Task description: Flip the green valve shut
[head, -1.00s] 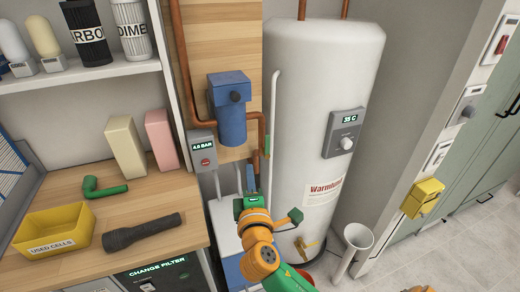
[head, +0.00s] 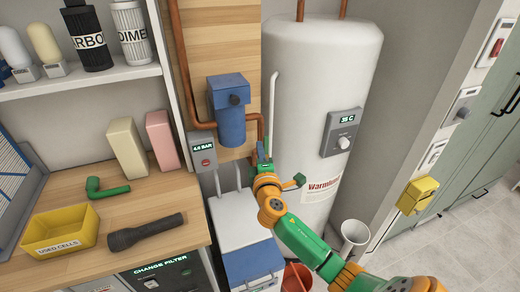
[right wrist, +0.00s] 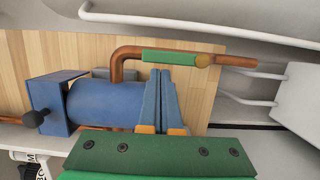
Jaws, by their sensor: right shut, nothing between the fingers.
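The green valve handle (right wrist: 170,57) is a flat green bar lying along the copper pipe beside the blue filter housing (right wrist: 103,101). In the right wrist view a brass-coloured knob sits at its right end. In the head view the blue housing (head: 229,110) hangs on the wood panel, and the handle is small and partly hidden by my gripper. My right gripper (head: 261,150) is shut and empty beside the pipe. In the right wrist view its blue fingertips (right wrist: 160,72) are just below the handle; whether they touch it I cannot tell. My left gripper is out of view.
A white tank (head: 318,90) stands close to the right, with a thin white pipe (head: 271,105) before it. A grey gauge box (head: 203,152) is left of the gripper. A white-and-blue unit (head: 243,235) and a red bucket (head: 296,278) stand below. The wooden counter (head: 150,205) is left.

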